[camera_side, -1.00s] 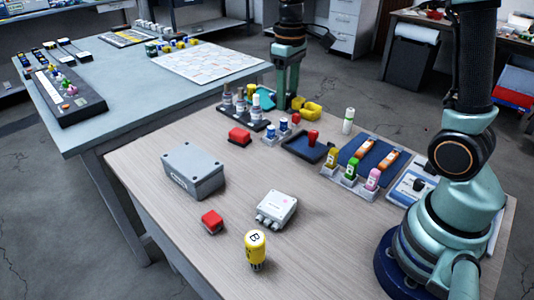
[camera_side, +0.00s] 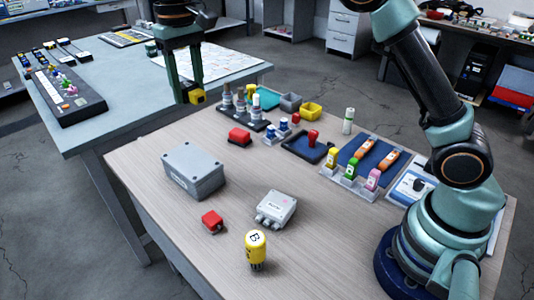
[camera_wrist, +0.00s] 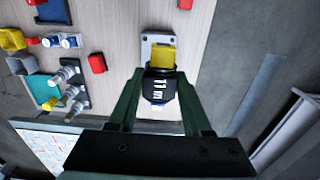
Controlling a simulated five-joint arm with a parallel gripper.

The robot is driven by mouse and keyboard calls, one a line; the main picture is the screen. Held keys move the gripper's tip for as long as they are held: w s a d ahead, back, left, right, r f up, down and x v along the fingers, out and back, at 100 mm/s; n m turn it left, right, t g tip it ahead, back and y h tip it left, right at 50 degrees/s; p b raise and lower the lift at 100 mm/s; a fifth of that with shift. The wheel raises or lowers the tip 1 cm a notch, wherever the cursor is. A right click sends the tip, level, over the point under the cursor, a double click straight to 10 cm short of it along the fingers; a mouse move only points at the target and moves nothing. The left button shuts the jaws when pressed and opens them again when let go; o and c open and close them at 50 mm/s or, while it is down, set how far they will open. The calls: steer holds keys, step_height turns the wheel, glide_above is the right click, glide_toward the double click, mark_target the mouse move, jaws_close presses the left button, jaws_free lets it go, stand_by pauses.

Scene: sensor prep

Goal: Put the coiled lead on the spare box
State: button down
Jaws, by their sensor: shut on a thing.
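My gripper (camera_side: 189,92) is raised at the far left of the near table, shut on a yellow and black block (camera_side: 198,96). In the wrist view the block (camera_wrist: 160,88) sits between the fingers, with white marks like "11m" on its black face; it looks like a tape measure. I cannot make out a coiled lead. A larger grey lidded box (camera_side: 194,170) stands on the near table, its front label too small to read. In the wrist view the held block partly covers this box (camera_wrist: 147,50). A smaller pale box (camera_side: 276,208) lies to its right.
A red block (camera_side: 212,221) and a yellow and black cylinder (camera_side: 256,250) stand near the front. A red piece (camera_side: 239,136), a bottle rack (camera_side: 245,120) and yellow (camera_side: 311,111) and grey (camera_side: 290,101) bins stand at the back. Bare wood surrounds the grey box.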

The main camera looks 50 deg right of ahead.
mark_target(204, 171)
step_height(204, 171, down, 19)
steer(key=shift+r, duration=0.1)
stand_by(0.4)
steer(key=shift+f, duration=0.2)
steer(key=shift+c, duration=1.7)
jaws_free()
